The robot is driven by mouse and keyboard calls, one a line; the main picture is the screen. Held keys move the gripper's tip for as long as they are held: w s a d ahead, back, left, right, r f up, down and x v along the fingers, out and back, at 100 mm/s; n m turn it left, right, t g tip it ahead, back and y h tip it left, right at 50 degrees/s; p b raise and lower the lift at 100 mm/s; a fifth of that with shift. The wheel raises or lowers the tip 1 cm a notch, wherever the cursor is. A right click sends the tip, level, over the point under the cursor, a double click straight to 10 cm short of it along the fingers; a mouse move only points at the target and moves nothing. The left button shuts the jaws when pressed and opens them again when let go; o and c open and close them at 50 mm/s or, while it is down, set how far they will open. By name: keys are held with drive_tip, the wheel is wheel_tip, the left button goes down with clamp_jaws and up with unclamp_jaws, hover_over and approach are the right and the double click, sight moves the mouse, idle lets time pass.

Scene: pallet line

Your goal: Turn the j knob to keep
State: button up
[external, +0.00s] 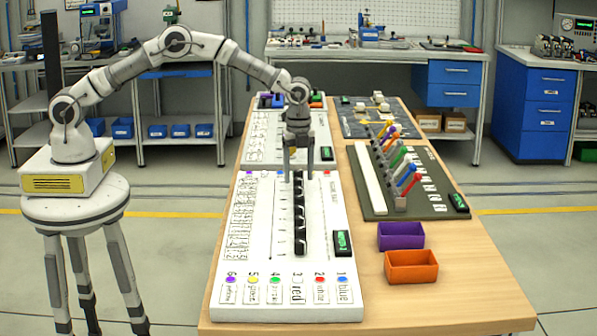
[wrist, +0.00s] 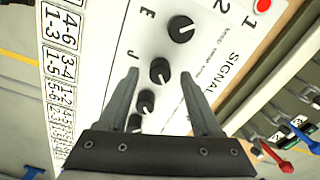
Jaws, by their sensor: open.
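The j knob (wrist: 161,70) is a round black knob with a light pointer mark, on a white panel (wrist: 95,50) beside a printed letter J. My gripper (wrist: 159,74) is open, with its two fingertips on either side of this knob in the wrist view. Whether they touch it or hover above it I cannot tell. In the external view my gripper (external: 300,178) points down over the far end of the black knob row (external: 300,225) on the white panel (external: 268,262). I cannot read a "keep" label.
Another black knob (wrist: 181,28) stands beside the letter E. A further knob (wrist: 146,101) sits close on the other side of the j knob. On the table, a dark lever board (external: 375,205), a purple bin (external: 400,236) and an orange bin (external: 411,267) are to the right.

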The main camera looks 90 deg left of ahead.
drive_tip(key=shift+f, duration=0.6)
clamp_jaws()
